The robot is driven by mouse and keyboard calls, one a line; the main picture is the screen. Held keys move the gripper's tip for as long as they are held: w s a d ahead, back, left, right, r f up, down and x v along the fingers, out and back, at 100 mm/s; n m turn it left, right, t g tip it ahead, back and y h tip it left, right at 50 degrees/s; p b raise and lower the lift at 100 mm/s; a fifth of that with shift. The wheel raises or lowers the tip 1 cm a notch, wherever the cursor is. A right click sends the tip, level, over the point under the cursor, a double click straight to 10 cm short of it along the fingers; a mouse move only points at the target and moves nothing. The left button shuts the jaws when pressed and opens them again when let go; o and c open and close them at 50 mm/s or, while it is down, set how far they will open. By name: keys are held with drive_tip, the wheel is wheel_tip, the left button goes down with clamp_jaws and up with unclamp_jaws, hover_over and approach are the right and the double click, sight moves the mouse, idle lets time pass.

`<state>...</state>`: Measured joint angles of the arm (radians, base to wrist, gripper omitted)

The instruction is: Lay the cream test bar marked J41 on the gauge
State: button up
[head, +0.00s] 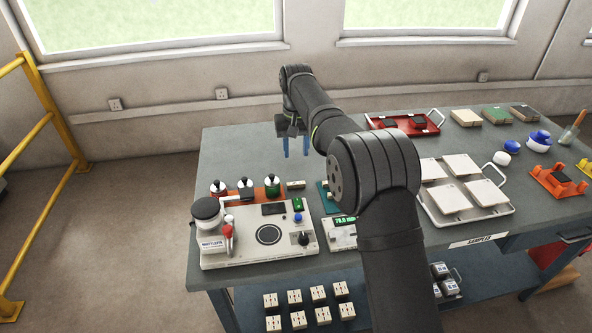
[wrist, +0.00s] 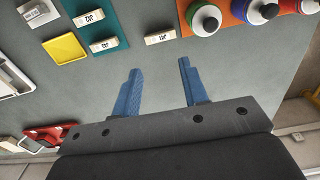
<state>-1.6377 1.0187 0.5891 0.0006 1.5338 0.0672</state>
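My gripper (head: 296,146) is open and empty above the back of the bench; its blue fingers (wrist: 158,92) are apart in the wrist view. A cream bar (wrist: 160,37) lies on the bare bench beside the orange bottle stand and also shows in the head view (head: 295,184). Two similar bars (wrist: 90,18) (wrist: 103,45) lie on a teal mat (wrist: 125,52). All carry dark marks too small to read, so I cannot tell which is J41. A device with a green display (head: 343,233), apparently the gauge, is partly hidden by my arm.
Bottles (head: 272,187) stand on the orange stand behind a large cream instrument (head: 268,236). A yellow square dish (wrist: 64,48) is near the mat. A white tray (head: 506,210) of tiles and a red tray (head: 375,124) stand to the right. Bench between bottles and red tray is mostly clear.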

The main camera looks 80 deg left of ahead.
idle(0.4)
wheel_tip(320, 180, up, 5)
drive_tip(key=n, duration=1.8)
hover_over(295, 183)
wheel_tip(295, 183, down, 17)
drive_tip(key=shift+f, duration=0.15)
clamp_jaws()
